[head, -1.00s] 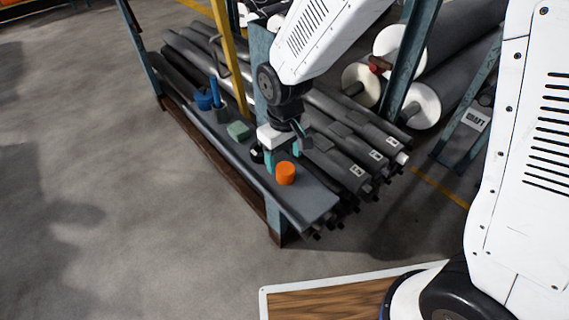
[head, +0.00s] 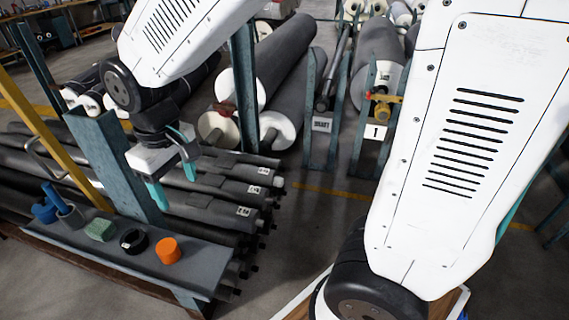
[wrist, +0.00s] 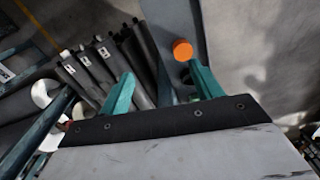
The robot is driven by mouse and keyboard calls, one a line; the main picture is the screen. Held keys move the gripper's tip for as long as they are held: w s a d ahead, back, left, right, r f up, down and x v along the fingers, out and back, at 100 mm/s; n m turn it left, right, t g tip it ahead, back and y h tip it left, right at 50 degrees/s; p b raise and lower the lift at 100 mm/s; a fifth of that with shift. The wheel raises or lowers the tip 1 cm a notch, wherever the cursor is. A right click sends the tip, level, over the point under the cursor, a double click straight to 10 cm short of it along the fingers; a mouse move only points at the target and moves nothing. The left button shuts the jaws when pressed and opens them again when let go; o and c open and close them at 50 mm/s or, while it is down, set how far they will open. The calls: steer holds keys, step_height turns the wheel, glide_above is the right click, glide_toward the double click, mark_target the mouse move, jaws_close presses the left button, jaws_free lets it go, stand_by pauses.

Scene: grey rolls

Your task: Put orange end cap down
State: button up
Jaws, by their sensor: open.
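The orange end cap (head: 168,250) stands on the grey shelf (head: 205,262) near its right end, beside a black ring. It also shows in the wrist view (wrist: 183,50), just beyond the right fingertip and apart from it. My gripper (head: 174,174) is above and behind the shelf, over the grey rolls. Its teal fingers are apart with nothing between them, and this also shows in the wrist view (wrist: 163,82).
On the shelf to the left of the cap are a black ring (head: 134,241), a green block (head: 101,229) and blue items (head: 45,212). A blue post (head: 118,165) and a yellow post (head: 50,140) rise beside the shelf. Grey rolls (head: 215,195) lie behind.

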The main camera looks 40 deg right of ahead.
steer(key=s+d+r+m, duration=0.2)
steer(key=s+d+r, duration=0.1)
steer(key=s+d, duration=0.4)
steer(key=s+d+r+m, duration=0.3)
steer(key=s+d, duration=0.4)
steer(key=s, duration=0.3)
steer(key=shift+r+t, duration=0.4)
steer(key=shift+r, duration=0.35)
